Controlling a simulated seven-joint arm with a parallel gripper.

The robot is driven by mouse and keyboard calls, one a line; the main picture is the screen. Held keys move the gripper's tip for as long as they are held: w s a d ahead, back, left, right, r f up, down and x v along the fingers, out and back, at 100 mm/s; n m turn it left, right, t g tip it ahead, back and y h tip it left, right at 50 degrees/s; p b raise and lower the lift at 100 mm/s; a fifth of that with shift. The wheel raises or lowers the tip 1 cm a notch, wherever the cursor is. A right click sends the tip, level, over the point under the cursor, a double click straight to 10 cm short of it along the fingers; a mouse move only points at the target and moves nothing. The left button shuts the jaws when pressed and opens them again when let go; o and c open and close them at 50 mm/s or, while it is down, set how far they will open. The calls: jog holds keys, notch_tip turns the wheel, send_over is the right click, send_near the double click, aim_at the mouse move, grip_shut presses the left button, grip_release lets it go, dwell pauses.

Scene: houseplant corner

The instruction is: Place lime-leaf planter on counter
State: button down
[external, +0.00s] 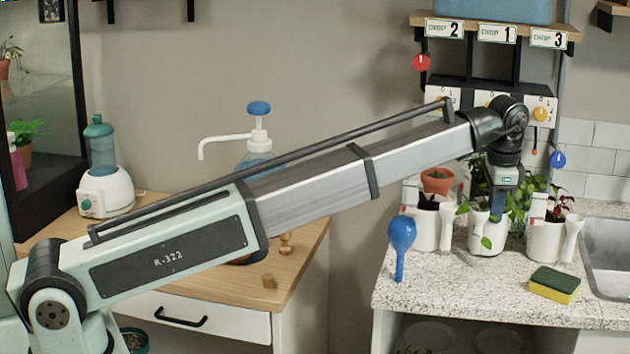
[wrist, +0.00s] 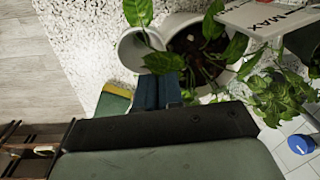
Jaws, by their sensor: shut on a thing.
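The lime-leaf planter (external: 486,238) is the middle of three white planters on the speckled counter (external: 440,282). Bright green leaves hang over its front. It looks upright, with its base at the counter top; I cannot tell whether a small gap is left under it. In the wrist view its white rim (wrist: 178,22) and round side spout (wrist: 135,48) show, with leaves partly covering the soil. My gripper (external: 495,208) is above it, pointing down. Its blue fingers (wrist: 160,92) are shut at the rim beside the spout; leaves and rim hide the exact contact.
A dark-leaved planter (external: 428,228) stands on the left and a red-green one (external: 545,240) on the right, both close. A blue watering bulb (external: 401,235) stands front left. A sponge (external: 554,284) lies in front, beside the sink (external: 608,255). The front middle counter is clear.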

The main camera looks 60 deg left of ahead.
jog(key=shift+f, duration=0.35)
jog(key=c, duration=1.3)
grip_release()
jog(key=r, duration=0.8)
jog(key=d+r, duration=0.1)
jog(key=r, duration=0.3)
jog(key=shift+s, duration=0.4)
